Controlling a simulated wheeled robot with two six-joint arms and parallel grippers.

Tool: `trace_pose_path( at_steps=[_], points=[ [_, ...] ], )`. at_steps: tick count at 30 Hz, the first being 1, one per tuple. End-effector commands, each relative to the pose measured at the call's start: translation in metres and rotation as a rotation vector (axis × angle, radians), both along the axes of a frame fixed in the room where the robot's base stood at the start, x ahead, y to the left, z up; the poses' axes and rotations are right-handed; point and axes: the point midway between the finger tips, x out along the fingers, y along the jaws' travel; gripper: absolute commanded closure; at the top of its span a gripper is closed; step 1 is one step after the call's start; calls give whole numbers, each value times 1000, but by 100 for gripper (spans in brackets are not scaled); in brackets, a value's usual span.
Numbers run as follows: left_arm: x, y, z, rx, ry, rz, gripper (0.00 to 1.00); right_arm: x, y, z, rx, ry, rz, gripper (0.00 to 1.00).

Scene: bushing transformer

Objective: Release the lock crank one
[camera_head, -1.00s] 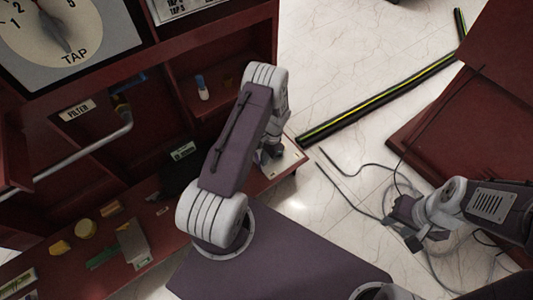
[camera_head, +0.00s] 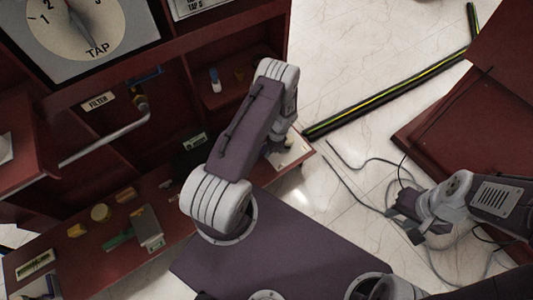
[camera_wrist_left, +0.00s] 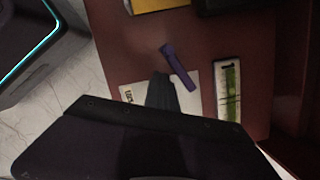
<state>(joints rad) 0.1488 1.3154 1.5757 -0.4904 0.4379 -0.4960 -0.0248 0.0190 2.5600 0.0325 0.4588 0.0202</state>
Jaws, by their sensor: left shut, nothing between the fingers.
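My left gripper (camera_wrist_left: 160,92) shows dark in the left wrist view, shut and empty, over a white plate with partly hidden lettering. A small purple lever (camera_wrist_left: 178,67), which looks like the lock crank, stands at the plate's upper edge, just beyond the fingertips. I cannot tell whether they touch it. In the head view my left arm hides most of this gripper; the white plate (camera_head: 293,153) shows at the right end of the dark red shelf. My right gripper (camera_head: 412,226) hangs over the floor at the right; its jaw opening is unclear.
A label plate with a green scale (camera_wrist_left: 228,90) lies right of the lever. The red cabinet carries a TAP dial (camera_head: 75,30) and a grey pipe (camera_head: 105,143). Yellow pieces (camera_head: 100,212) lie on the shelf. Cables (camera_head: 365,165) and a red panel (camera_head: 455,125) are at the right.

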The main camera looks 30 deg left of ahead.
Motion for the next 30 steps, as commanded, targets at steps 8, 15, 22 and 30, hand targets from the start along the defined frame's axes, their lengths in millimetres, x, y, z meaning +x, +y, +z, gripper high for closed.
trace_pose_path(
  at_steps=[8,15,22,30],
  points=[
    [6,0,0,-1,1,0,100,0,0,-2,0,0,0,64],
    [6,-1,5,-1,1,0,100,0,0,3,0,0,0,64],
    [7,-8,41,-1,0,1,100,0,0,35,0,0,0,64],
    [8,-19,94,-1,1,3,100,0,0,83,0,0,0,64]
  ],
)
